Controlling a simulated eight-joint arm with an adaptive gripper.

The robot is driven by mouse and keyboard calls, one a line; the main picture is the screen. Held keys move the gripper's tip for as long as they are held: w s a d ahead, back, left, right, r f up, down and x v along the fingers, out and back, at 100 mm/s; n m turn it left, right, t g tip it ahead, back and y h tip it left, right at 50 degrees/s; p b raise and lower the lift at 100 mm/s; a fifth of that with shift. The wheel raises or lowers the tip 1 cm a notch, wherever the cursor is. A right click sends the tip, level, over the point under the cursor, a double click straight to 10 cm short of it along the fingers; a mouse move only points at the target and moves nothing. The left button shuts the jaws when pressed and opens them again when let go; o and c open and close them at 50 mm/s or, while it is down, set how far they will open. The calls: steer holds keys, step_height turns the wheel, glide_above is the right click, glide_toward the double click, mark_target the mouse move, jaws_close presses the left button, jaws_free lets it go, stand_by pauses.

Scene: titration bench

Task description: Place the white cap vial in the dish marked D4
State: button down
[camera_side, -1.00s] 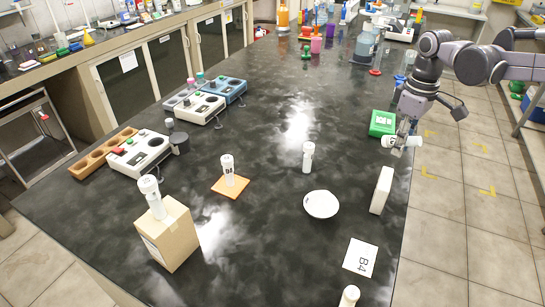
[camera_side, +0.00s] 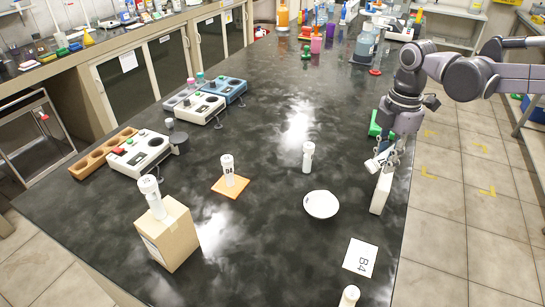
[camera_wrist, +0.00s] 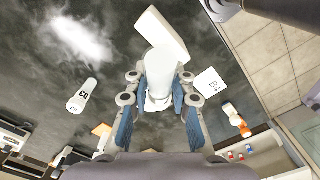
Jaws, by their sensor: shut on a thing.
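My gripper (camera_side: 384,158) is shut on a white vial (camera_wrist: 158,78), seen between the blue-padded fingers in the wrist view. In the side view it is just above or behind a standing white block (camera_side: 382,192), near the table's right edge. I cannot tell whether vial and block touch. A shallow white dish (camera_side: 321,204) lies empty on the table, left of the block; no D4 mark is readable on it.
The green box (camera_side: 380,124) is behind my gripper. Instruments (camera_side: 145,152) and a wooden rack (camera_side: 104,152) stand at left.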

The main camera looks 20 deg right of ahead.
steer(key=s+a+n, duration=0.1)
steer(key=n, duration=0.2)
steer(key=s+a+n, duration=0.1)
steer(key=a+n, duration=0.1)
steer(key=n, duration=0.2)
steer(key=s+a+n, duration=0.1)
steer(key=a+n, duration=0.1)
steer(key=n, duration=0.2)
steer(key=shift+f, duration=0.35)
glide_above(316, 230)
step_height(316, 230, down, 7)
steer(key=shift+d+r, duration=0.1)
steer(key=shift+f, duration=1.9)
steer(key=shift+f, duration=0.1)
steer(key=c, duration=1.1)
jaws_free()
steer(key=shift+c, duration=0.2)
